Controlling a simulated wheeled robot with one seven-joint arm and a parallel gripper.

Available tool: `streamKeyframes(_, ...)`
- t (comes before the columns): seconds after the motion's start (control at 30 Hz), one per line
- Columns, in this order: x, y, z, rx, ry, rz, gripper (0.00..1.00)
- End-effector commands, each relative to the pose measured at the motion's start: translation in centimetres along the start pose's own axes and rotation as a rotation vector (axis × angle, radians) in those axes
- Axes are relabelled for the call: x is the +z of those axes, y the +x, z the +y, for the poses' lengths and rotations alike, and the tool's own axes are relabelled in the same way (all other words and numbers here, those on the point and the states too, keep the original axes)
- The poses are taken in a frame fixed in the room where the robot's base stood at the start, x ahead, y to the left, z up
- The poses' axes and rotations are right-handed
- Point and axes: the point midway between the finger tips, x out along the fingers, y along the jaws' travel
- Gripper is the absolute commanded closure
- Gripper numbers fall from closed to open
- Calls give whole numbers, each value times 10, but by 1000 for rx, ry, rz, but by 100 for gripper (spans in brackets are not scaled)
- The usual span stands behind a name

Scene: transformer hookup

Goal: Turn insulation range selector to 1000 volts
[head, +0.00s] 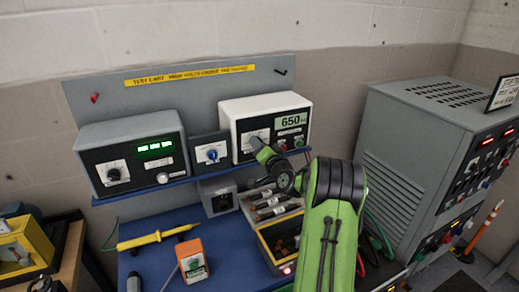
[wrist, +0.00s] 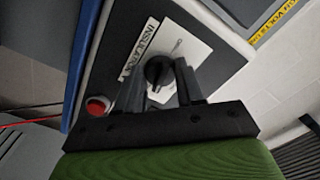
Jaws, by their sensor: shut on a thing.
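The insulation range selector is a black round knob (wrist: 158,71) on a white dial plate (wrist: 188,45), beside a label starting "INSULATI". In the wrist view my gripper (wrist: 161,80) has a finger on each side of the knob, shut on it. The dial marks are too small to read, so I cannot tell the setting. In the head view the white tester (head: 264,103) stands on the blue shelf, its display showing 650. My gripper (head: 260,147) reaches its front panel and hides the knob there.
A red button (wrist: 97,106) sits near the knob. A small box with a blue knob (head: 212,154) and a grey unit with green digits (head: 133,152) stand left of the tester. A yellow probe (head: 157,239) and an orange device (head: 191,262) lie below. A grey cabinet (head: 420,150) stands at right.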

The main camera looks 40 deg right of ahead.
Motion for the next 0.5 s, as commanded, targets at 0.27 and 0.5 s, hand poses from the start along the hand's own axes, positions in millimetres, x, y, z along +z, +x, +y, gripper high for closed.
streamKeyframes(0.27,0,0,1,3,154,0,93)
streamKeyframes(0.5,0,0,0,3,216,0,93)
